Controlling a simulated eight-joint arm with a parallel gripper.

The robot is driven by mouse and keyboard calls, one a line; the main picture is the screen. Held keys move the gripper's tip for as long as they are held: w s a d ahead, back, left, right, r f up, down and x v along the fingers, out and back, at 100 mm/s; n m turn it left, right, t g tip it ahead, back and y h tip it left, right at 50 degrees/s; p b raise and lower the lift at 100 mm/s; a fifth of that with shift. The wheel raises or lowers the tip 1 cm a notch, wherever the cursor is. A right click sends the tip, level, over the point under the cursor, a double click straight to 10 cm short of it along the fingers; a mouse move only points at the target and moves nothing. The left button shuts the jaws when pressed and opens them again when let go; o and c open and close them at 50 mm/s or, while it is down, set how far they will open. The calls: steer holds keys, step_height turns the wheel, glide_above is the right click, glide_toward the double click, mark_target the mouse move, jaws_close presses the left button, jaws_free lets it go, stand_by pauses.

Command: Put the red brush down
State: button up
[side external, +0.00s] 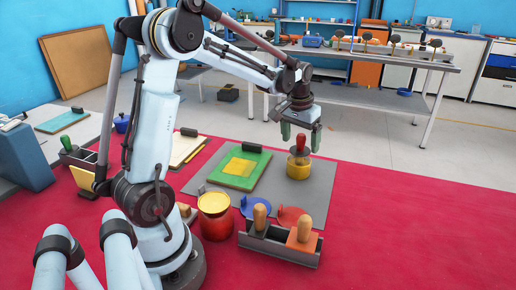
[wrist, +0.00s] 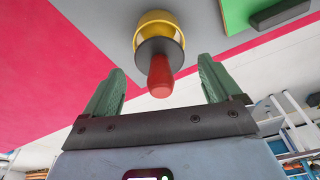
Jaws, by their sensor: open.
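The red brush (side external: 300,145) stands upright in the yellow pot (side external: 299,168), with its red handle sticking up. In the wrist view the red handle (wrist: 160,76) points toward my gripper, with a dark round part below it and the yellow pot (wrist: 158,22) beyond. My gripper (side external: 301,137) is open above the pot, its green fingers on either side of the handle top. In the wrist view my gripper (wrist: 161,76) shows a clear gap between each finger and the handle. The brush's lower end is hidden in the pot.
The pot stands on a grey mat (side external: 312,192) beside a green board with a yellow patch (side external: 240,167). In front are a grey rack (side external: 278,246) with wooden-handled tools, a red pot (side external: 214,222), a blue disc (side external: 250,205) and a red disc (side external: 290,216). The red table's right side is clear.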

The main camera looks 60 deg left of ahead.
mark_target(296, 153)
step_height(296, 153, up, 10)
steer(key=s+f, duration=0.1)
steer(key=s+d+f+m+t, duration=0.2)
steer(key=s+d, duration=0.3)
steer(key=d, duration=0.3)
steer(key=s+d+f+m+t, duration=0.2)
steer(key=s+d, duration=0.4)
steer(key=d, duration=0.3)
steer(key=shift+s+d+f+m+t+h, duration=0.25)
steer(key=shift+f+m+t+h, duration=0.2)
steer(key=shift+t, duration=0.35)
steer(key=shift+r, duration=0.1)
steer(key=shift+o, duration=0.4)
steer(key=shift+w, duration=0.1)
